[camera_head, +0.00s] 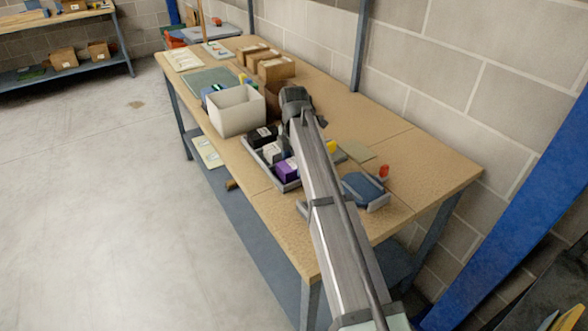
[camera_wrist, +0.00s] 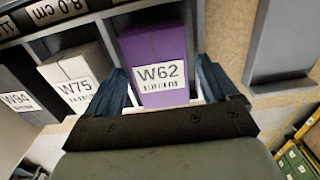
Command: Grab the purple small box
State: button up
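The purple small box (camera_wrist: 156,52) carries a white label reading W62 and sits in the end compartment of a grey divided tray. In the head view the purple box (camera_head: 287,170) shows at the near end of the tray (camera_head: 289,187), left of my arm. In the wrist view my gripper (camera_wrist: 165,85) is open, with one finger on each side of the purple box's labelled end. I cannot tell whether the fingers touch the box. In the head view my gripper's fingers are hidden behind my arm.
A white box labelled W75 (camera_wrist: 78,75) and a black box labelled W94 (camera_wrist: 22,95) sit in neighbouring compartments. A white bin (camera_head: 236,112) stands beyond the tray. A blue item (camera_head: 362,187) lies right of my arm. The table's near right end is clear.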

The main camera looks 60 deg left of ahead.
jog(key=c, duration=1)
jog(key=shift+c, duration=0.2)
jog(key=shift+r, duration=0.1)
